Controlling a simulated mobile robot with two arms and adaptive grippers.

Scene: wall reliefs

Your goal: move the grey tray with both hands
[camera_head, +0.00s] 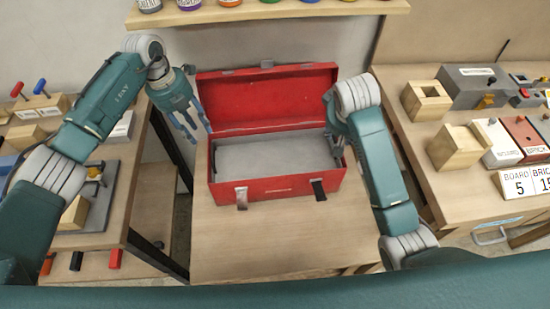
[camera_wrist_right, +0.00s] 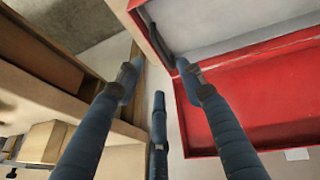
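The grey tray (camera_head: 275,155) lies inside the open red toolbox (camera_head: 278,186) on the middle table, and part of it shows in the right wrist view (camera_wrist_right: 225,22). A dark curved handle (camera_wrist_right: 157,42) is at the tray's end in that view. My left gripper (camera_head: 194,123) is open and empty, above the left side of the toolbox. My right gripper (camera_head: 338,148) is at the toolbox's right end. In the right wrist view its fingers (camera_wrist_right: 155,75) are spread, one tip close to the handle; I see no grip on it.
The toolbox lid (camera_head: 268,100) stands open at the back, with two latches on the front. A left bench (camera_head: 140,160) and a right bench (camera_head: 480,210) hold wooden blocks and tools. A shelf (camera_head: 270,10) with paint pots is above. The table front is clear.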

